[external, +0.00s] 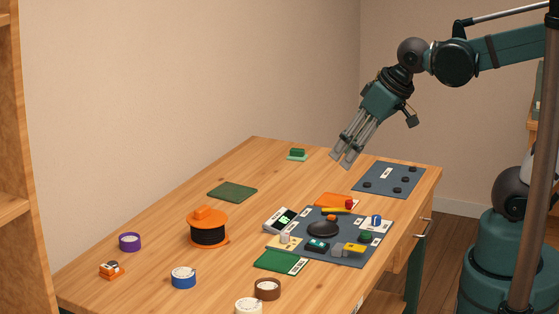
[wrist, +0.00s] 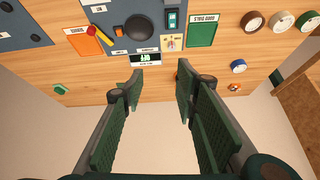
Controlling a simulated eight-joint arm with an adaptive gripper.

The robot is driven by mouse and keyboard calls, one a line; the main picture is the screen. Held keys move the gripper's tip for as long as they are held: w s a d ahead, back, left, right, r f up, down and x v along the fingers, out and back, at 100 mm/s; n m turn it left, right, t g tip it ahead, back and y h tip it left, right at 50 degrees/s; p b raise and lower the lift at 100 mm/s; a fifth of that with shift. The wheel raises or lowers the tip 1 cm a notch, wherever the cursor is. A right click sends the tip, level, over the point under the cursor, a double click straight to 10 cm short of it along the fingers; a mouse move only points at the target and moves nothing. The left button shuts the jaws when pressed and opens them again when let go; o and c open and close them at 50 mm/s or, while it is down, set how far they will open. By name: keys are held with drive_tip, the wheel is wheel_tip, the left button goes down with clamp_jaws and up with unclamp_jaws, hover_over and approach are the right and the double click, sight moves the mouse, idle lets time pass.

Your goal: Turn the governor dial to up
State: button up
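A grey panel (external: 345,259) on the table carries several controls. They include a large black round piece (external: 323,229), which also shows in the wrist view (wrist: 139,27), and a small pale knob (external: 285,239) on a cream plate at its left edge. The labels are too small to read, so I cannot tell which control is the governor dial or where it points. My gripper (external: 346,158) is raised above the table's far side, apart from the panel. In the wrist view its two fingers (wrist: 159,85) are spread wide with nothing between them.
A second dark panel with small black knobs (external: 390,179) lies at the back right. An orange plate (external: 330,199) and a yellow bar with a red end (wrist: 97,38) are by the main panel. An orange spool (external: 208,213) and tape rolls stand left and in front.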

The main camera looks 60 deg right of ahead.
drive_tip(key=shift+w+f+m+g+p, duration=0.55)
drive_tip(key=shift+w+m+g+p, duration=0.25)
drive_tip(key=shift+w, duration=1.45)
drive_tip(key=m+g+p, duration=0.5)
hover_over(285, 234)
drive_tip(key=shift+f, duration=6.75)
drive_tip(key=shift+f, duration=0.15)
drive_tip(key=shift+f+b, duration=0.75)
drive_tip(key=shift+f, duration=3.05)
drive_tip(key=c, duration=0.9)
